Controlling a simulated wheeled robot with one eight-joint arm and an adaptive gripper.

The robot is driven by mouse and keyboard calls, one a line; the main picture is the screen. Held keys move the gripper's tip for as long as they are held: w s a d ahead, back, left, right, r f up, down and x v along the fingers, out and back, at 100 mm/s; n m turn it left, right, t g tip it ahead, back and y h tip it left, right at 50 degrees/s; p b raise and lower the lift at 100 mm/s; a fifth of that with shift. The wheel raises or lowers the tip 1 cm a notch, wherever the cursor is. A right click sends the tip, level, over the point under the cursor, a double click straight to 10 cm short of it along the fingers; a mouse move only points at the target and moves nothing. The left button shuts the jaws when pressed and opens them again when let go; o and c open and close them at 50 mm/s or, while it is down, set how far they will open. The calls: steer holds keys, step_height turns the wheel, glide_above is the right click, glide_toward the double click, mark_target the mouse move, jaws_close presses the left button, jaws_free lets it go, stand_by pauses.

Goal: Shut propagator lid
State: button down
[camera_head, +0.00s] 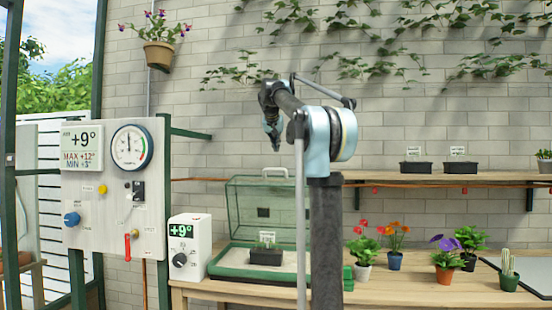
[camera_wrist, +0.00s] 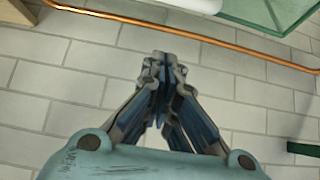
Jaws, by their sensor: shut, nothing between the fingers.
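The propagator's clear, green-edged lid (camera_head: 240,206) stands raised at the back of its green-rimmed base tray (camera_head: 222,271). A pale handle (camera_head: 275,170) is on the lid's top edge. A small black pot with a white label (camera_head: 266,255) stands in the tray. My gripper (camera_head: 274,160) points down just above the lid's handle in the head view; the exact gap is hard to judge. In the wrist view my gripper (camera_wrist: 162,65) is shut and empty, fingertips together. A green-edged clear panel, seemingly the lid (camera_wrist: 262,12), shows at the top right there.
A white controller box (camera_head: 190,247) stands left of the tray. Flower pots (camera_head: 395,262) and a cactus (camera_head: 508,272) stand on the bench to the right. A copper pipe (camera_wrist: 215,52) runs along the wall. My arm hides part of the tray's right side.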

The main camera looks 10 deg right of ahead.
glide_above(277, 178)
steer(key=w+d, duration=0.1)
steer(key=w, duration=0.3)
step_height(277, 178, down, 7)
steer(key=shift+s+a+f, duration=0.15)
steer(key=shift+s, duration=1)
steer(key=shift+s+a+f, duration=0.25)
steer(key=shift+s+f, duration=0.25)
steer(key=shift+s, duration=0.35)
